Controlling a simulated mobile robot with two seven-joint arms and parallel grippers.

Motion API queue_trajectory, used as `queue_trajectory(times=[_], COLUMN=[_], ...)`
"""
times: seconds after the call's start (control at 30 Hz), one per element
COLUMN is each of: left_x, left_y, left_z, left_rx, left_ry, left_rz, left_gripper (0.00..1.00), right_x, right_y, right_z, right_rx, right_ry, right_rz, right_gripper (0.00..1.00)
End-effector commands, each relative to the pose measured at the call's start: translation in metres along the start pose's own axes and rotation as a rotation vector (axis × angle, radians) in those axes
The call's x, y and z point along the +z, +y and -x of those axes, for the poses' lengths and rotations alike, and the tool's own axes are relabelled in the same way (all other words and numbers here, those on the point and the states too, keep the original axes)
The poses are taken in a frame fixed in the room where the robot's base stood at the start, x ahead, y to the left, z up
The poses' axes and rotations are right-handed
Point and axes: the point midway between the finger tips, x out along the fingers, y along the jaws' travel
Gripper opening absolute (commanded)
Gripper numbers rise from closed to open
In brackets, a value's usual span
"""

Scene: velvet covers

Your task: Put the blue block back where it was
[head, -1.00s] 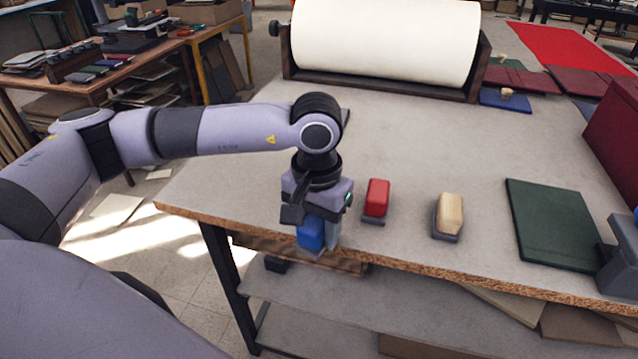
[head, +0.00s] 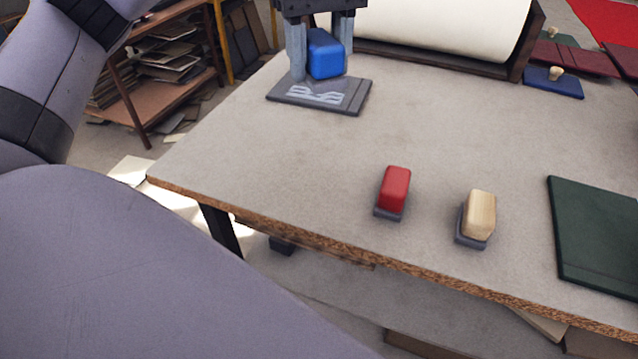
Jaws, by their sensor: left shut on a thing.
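The blue block (head: 325,55) is upright between the fingers of my left gripper (head: 321,70), which is shut on it. They are at the back left of the table, over the far part of a flat dark grey plate (head: 358,97) with pale wavy marks. I cannot tell whether the block touches the plate. A red block (head: 395,188) and a pale wooden block (head: 480,212) stand on small grey bases near the front edge. My right gripper is not in view.
A large white roll (head: 440,25) in a dark cradle stands at the back of the table (head: 290,165). A dark green board (head: 600,235) lies at the right. A blue pad with a wooden knob (head: 553,85) is at the back right. The table's middle is clear.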

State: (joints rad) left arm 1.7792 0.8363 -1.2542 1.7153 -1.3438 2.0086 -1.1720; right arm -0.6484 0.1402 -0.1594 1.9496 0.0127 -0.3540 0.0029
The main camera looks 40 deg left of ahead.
Motion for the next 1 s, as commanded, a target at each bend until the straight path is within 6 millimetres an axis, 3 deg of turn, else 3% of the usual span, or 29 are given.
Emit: queue_trajectory(times=[0.27,0.5,1.0], left_x=[0.0,-0.001,-0.001], left_y=[-0.002,-0.002,-0.001], left_z=[-0.063,-0.121,-0.186], left_rx=[-0.007,-0.006,-0.004], left_ry=[-0.004,-0.001,-0.001], left_rz=[0.006,0.007,0.007], left_gripper=[0.19,0.19,0.19], right_x=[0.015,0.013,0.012], right_y=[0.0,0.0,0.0], right_z=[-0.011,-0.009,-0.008], right_rx=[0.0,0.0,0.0], right_ry=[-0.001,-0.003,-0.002], right_rz=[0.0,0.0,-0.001], right_gripper=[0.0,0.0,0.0])
